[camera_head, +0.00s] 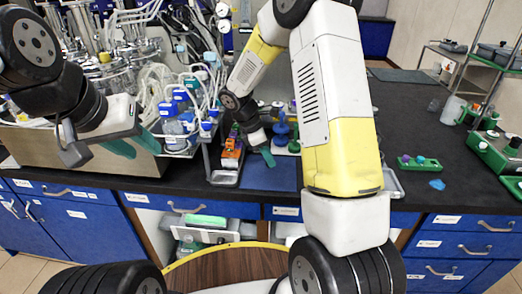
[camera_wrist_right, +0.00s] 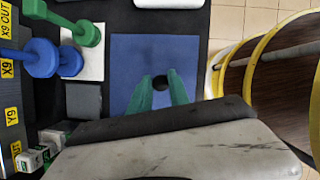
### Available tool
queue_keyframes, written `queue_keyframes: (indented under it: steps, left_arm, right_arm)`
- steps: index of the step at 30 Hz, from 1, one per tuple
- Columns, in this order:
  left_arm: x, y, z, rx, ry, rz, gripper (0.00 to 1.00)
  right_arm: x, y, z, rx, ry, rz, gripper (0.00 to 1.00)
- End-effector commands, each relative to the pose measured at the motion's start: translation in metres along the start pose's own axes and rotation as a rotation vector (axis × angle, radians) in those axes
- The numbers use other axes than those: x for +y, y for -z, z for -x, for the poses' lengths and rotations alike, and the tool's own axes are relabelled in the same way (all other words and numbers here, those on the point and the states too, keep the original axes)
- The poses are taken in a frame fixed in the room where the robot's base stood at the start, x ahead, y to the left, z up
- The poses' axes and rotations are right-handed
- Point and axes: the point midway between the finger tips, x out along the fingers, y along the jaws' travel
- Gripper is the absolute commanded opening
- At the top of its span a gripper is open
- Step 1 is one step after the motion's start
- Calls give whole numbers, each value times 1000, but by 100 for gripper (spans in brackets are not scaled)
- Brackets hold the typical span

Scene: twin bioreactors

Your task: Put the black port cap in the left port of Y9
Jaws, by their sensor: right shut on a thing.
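The black port cap (camera_wrist_right: 160,81) shows as a dark round thing between the green fingertips of my right gripper (camera_wrist_right: 160,90) in the right wrist view. My right gripper is shut on it, above the blue mat. In the head view my right gripper (camera_head: 265,150) is over the counter by the mat; the cap cannot be made out there. A yellow Y9 label (camera_wrist_right: 12,119) is at the left edge of the right wrist view, well left of the cap. Y9's left port cannot be made out. My left gripper (camera_head: 134,147) is open and empty in front of the bioreactor.
The blue mat (camera_head: 270,178) has bare room. Blue spool-shaped parts (camera_wrist_right: 40,58) and a green one (camera_wrist_right: 85,35) stand left of it. An orange rack (camera_head: 232,153), tray (camera_head: 225,177) and tubed bottles (camera_head: 172,123) are nearby. A green tray (camera_head: 420,164) lies right.

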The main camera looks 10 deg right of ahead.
Motion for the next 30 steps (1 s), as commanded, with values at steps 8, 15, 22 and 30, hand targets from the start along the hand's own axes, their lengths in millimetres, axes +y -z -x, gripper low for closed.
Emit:
queue_keyframes:
  steps: [8, 15, 22, 30]
  left_arm:
    - [0, 0, 0, 0, 0, 0, 36]
    - [0, 0, 0, 0, 0, 0, 36]
    - [0, 0, 0, 0, 0, 0, 36]
    - [0, 0, 0, 0, 0, 0, 36]
  right_arm:
    - [23, -5, -4, 1, 0, -2, 0]
    - [24, 8, -35, 0, 2, 1, 0]
    - [25, 9, -37, 1, 0, -1, 0]
    - [25, 10, -40, 1, 0, -1, 44]
